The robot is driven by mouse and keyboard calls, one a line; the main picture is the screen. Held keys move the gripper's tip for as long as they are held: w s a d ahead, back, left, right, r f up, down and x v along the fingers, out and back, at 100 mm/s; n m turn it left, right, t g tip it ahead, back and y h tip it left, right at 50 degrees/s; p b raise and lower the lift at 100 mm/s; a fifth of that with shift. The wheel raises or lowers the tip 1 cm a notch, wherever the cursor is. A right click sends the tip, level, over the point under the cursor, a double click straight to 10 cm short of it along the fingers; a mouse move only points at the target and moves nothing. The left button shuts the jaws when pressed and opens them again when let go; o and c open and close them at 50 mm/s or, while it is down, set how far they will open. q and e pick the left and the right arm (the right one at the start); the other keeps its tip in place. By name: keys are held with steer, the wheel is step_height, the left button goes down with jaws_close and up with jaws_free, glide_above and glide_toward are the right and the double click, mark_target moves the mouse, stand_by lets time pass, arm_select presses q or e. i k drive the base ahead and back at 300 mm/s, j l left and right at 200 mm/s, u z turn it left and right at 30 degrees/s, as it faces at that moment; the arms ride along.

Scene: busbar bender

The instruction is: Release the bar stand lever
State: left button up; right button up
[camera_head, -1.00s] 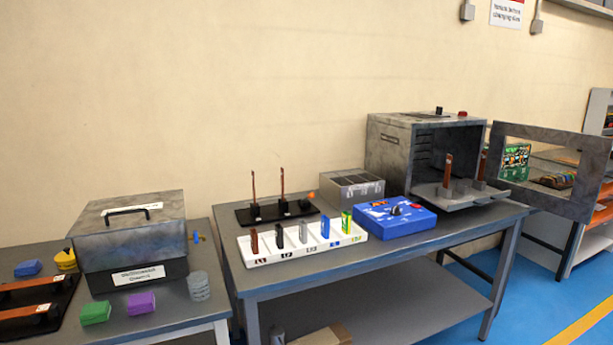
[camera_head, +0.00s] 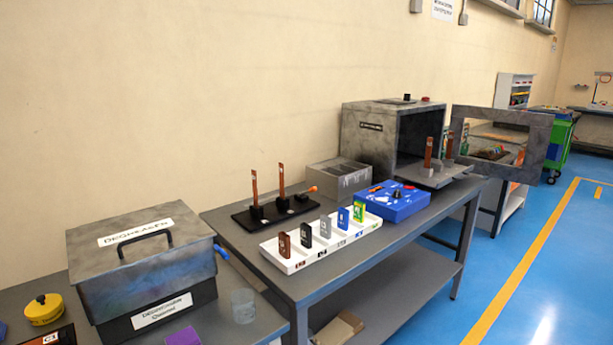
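The bar stand (camera_head: 277,210) is a black base on the grey table, with two upright copper bars (camera_head: 254,186) and (camera_head: 282,178) standing in it. An orange-tipped lever (camera_head: 312,189) shows at the stand's right end, just in front of a grey box. Whether the lever is clamped or released is too small to tell. Neither of my grippers is in view.
A white tray (camera_head: 290,266) with several coloured tabs lies in front of the stand, with a blue box (camera_head: 398,203) to its right. A grey oven (camera_head: 372,140) with an open door (camera_head: 541,150) stands behind. The degreaser (camera_head: 142,262) is at left. Blue floor lies clear at right.

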mark_target(313, 189)
steer(key=j, duration=0.65)
steer(key=k+j, duration=0.1)
steer(key=j, duration=0.5)
steer(key=i+l, duration=0.25)
steer(key=i, duration=0.15)
steer(key=i+l, duration=0.3)
steer(key=i, duration=0.15)
steer(key=i+l, duration=0.25)
steer(key=i, duration=0.15)
steer(key=l+u, duration=0.85)
steer(key=k+l+u, duration=0.15)
steer(key=l+u, duration=0.3)
